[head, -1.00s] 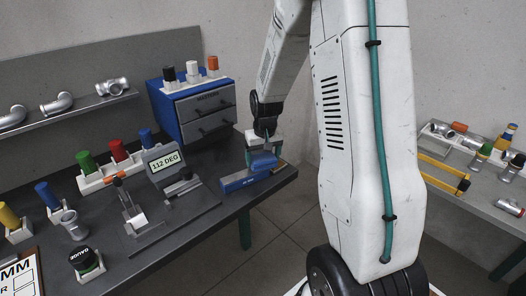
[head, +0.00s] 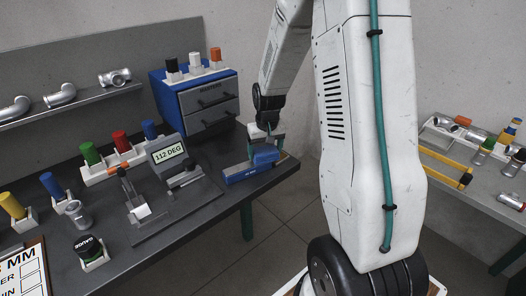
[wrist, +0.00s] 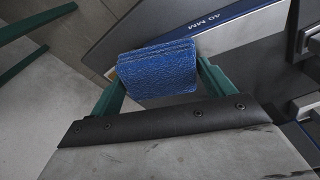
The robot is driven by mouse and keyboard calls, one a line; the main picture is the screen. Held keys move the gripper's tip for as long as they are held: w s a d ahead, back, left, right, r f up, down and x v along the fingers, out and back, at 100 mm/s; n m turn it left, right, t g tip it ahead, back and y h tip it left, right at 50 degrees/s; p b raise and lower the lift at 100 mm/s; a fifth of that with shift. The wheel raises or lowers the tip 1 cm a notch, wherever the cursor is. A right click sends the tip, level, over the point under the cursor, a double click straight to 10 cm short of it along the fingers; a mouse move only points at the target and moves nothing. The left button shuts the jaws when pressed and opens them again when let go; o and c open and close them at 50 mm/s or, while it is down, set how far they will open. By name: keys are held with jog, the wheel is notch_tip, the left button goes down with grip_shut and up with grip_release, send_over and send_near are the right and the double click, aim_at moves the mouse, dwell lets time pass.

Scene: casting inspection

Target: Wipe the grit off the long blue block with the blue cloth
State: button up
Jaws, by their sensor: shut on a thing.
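The long blue block (head: 242,174) lies on the dark bench near its right front corner. In the wrist view its dark blue face (wrist: 238,12) carries the marking 40 MM. My gripper (head: 264,140) is above the right part of the block, pointing down. It is shut on the folded blue cloth (wrist: 158,70), which sits between its two green fingers. The cloth also shows in the head view (head: 265,155), low over the block; I cannot tell whether they touch. No grit can be made out, and the cloth and gripper hide part of the block.
A blue and grey drawer unit (head: 207,105) stands behind the block. A gauge with a 112 DEG display (head: 168,154) stands to the left. Several coloured plugs in holders stand farther left. The bench edge is close on the right, with open floor (head: 275,222) beyond.

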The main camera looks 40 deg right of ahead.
jog(key=shift+d, duration=0.4)
jog(key=shift+a+r, duration=0.1)
jog(key=shift+r, duration=4.05)
